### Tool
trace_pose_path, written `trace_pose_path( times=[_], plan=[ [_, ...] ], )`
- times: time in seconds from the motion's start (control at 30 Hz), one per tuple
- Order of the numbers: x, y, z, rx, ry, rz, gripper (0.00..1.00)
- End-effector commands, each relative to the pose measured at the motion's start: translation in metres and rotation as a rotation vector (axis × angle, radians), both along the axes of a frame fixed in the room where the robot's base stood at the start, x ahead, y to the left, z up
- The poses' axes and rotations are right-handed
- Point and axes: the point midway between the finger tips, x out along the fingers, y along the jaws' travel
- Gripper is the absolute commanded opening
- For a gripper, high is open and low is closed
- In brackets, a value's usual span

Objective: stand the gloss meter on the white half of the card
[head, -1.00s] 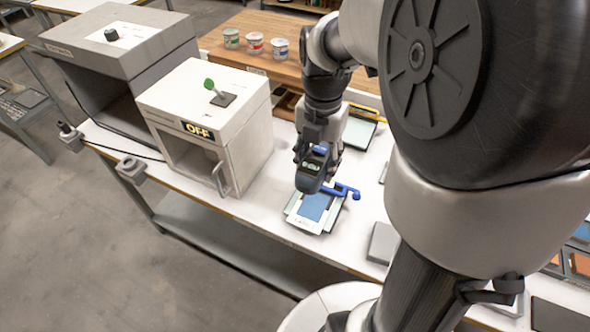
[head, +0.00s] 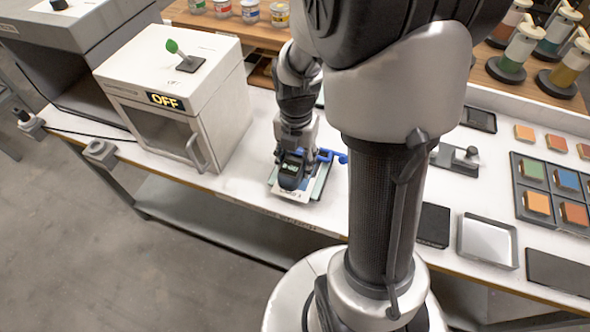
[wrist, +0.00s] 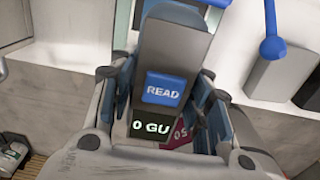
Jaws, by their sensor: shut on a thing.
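The gloss meter (head: 289,175) is a dark block with a lit display. In the wrist view (wrist: 172,55) its blue READ button and "0 GU" readout show. My gripper (head: 293,158) is shut around it; the fingers also show on both sides of it in the wrist view (wrist: 160,112). Only the card's pale edge shows clearly; the meter hides much of the rest. I cannot tell whether the meter touches the card or which half it is over.
A blue-knobbed bar (head: 331,157) sticks out close beside the gripper. A white booth (head: 180,90) reading OFF stands to the left, a larger grey booth (head: 75,40) beyond. A shallow tray (head: 487,242), dark panel (head: 433,224) and swatch tray (head: 520,190) lie to the right.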

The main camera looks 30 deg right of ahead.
Motion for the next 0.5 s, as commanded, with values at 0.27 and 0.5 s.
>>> trace_pose_path(
  times=[0.27,0.5],
  plan=[
    [0.000,0.000,-0.037,0.000,0.003,0.000,0.07],
    [0.000,0.000,-0.041,-0.001,-0.002,0.000,0.07]
  ],
)
